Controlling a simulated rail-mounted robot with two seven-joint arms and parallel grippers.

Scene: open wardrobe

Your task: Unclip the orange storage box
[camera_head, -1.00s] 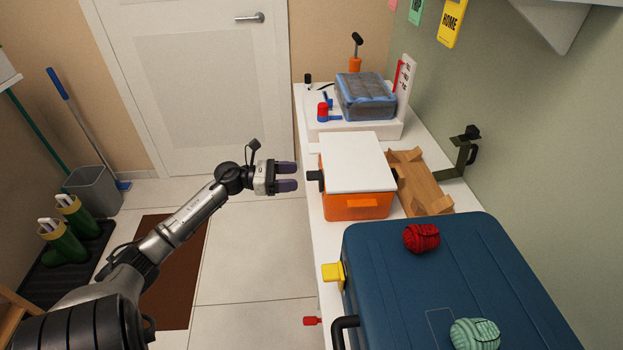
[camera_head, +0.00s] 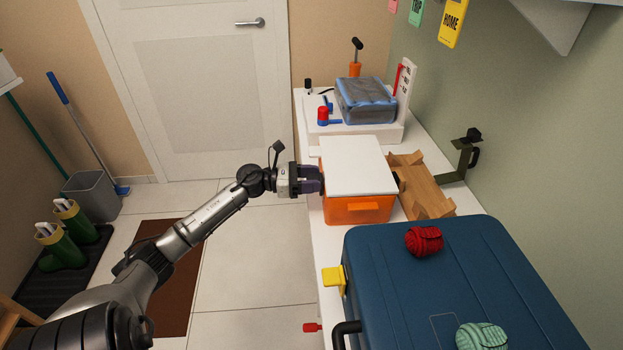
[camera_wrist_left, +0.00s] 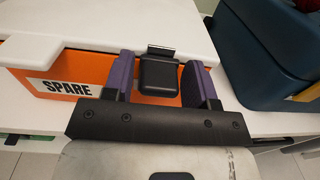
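The orange storage box (camera_head: 358,211) with a white lid (camera_head: 357,165) stands on the white shelf. Its orange side, marked SPARE, also shows in the left wrist view (camera_wrist_left: 40,84). A black clip (camera_wrist_left: 160,75) sits on the side facing my left gripper, its top end at the lid edge. My left gripper (camera_head: 318,180) is at the box's left side. In the left wrist view, its two purple fingers (camera_wrist_left: 161,82) stand on either side of the clip, apart from each other. Whether they touch the clip is hard to tell. My right gripper is not in view.
A blue case (camera_head: 450,280) with yarn balls on top stands in front of the box. A wooden tray (camera_head: 425,187) lies right of the box. A white stand (camera_head: 352,135) with a blue packet (camera_head: 366,97) is behind it.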

